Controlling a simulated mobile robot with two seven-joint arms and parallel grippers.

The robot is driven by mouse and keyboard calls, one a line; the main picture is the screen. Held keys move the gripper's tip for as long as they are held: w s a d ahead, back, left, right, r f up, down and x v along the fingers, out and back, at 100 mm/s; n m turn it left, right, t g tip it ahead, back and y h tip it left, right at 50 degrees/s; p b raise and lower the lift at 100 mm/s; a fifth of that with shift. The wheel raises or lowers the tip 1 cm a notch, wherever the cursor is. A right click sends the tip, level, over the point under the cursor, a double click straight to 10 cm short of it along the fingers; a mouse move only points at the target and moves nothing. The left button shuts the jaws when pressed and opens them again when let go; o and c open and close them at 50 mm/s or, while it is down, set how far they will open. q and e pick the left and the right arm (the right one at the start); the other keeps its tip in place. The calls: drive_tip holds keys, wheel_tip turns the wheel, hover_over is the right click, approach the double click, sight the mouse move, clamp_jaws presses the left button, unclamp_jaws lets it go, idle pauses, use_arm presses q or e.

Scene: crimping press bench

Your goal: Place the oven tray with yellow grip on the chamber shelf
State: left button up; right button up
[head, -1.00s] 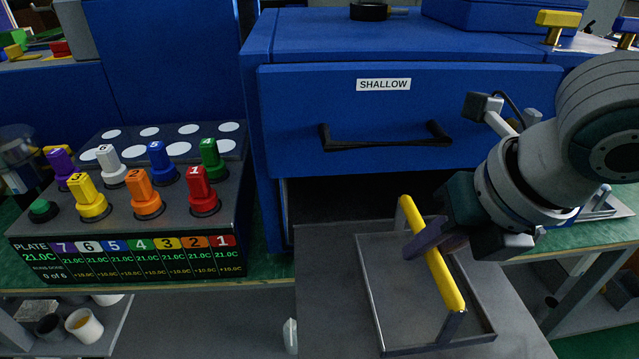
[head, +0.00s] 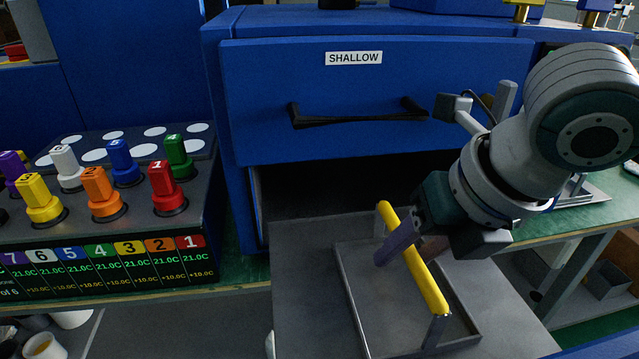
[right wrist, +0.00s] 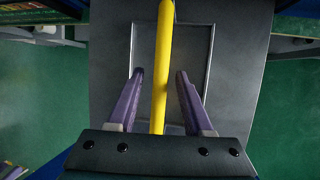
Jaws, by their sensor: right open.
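The oven tray (head: 357,310) is a shallow grey metal tray with a yellow grip (head: 414,262) raised above it on metal posts. It lies on a flat grey shelf (head: 300,290) that sticks out of the dark chamber opening (head: 330,190) under the blue front. My right gripper (head: 398,252) is at the grip, and in the right wrist view its purple fingers (right wrist: 160,75) stand apart on both sides of the yellow grip (right wrist: 162,45), with gaps showing on each side. My left gripper is not in view.
A blue drawer-like front labelled SHALLOW (head: 353,58) with a black handle (head: 358,113) is above the opening. A control box with several coloured, numbered knobs (head: 95,190) stands at left on the green bench.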

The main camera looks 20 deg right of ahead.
drive_tip(key=p+v, duration=0.3)
drive_tip(key=v, duration=0.9)
